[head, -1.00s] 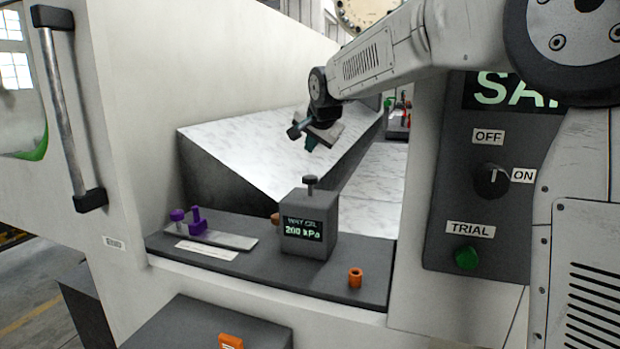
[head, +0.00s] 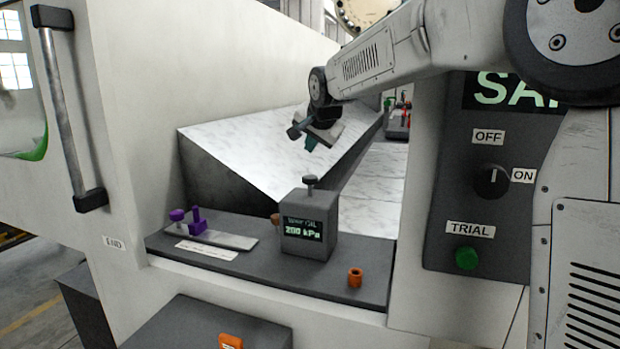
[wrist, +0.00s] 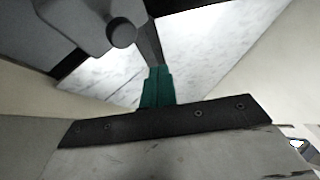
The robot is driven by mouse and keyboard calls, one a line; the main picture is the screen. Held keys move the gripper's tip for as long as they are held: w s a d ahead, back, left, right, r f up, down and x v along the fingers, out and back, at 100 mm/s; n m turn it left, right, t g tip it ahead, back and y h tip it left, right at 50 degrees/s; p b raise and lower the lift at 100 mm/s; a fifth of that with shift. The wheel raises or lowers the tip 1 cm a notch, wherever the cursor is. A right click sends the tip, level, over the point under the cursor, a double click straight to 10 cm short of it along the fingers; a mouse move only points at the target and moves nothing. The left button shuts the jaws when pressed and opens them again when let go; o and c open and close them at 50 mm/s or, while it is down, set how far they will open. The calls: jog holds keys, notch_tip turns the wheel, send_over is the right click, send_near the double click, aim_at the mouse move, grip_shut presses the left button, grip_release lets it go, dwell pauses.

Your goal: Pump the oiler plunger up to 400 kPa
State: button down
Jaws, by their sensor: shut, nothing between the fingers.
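The oiler is a dark grey box (head: 308,228) on the ledge, and its display reads WAY OIL 200 kPa. Its plunger (head: 311,181) stands up from the top with a flat dark cap. My gripper (head: 310,145) is above the plunger in the head view, apart from it, with its teal fingers shut and empty. In the wrist view the shut teal fingers (wrist: 157,85) point toward the marbled surface. A grey block with a round dark knob, apparently the oiler's plunger (wrist: 122,32), shows at the upper left there, clear of the fingers.
A metal plate (head: 220,236) with purple clamp pieces lies left of the oiler. An orange ring piece (head: 355,277) stands on the ledge to its right. A control panel (head: 480,200) with an ON/OFF knob and green TRIAL button is at right. A sloped marbled cover (head: 250,145) rises behind.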

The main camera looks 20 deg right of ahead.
aim_at(311, 178)
jog(key=shift+r, duration=0.1)
dwell(0.6)
notch_tip(311, 178, up, 4)
jog(key=shift+f, duration=0.2)
jog(key=shift+f, duration=4.4)
jog(key=shift+f, duration=0.4)
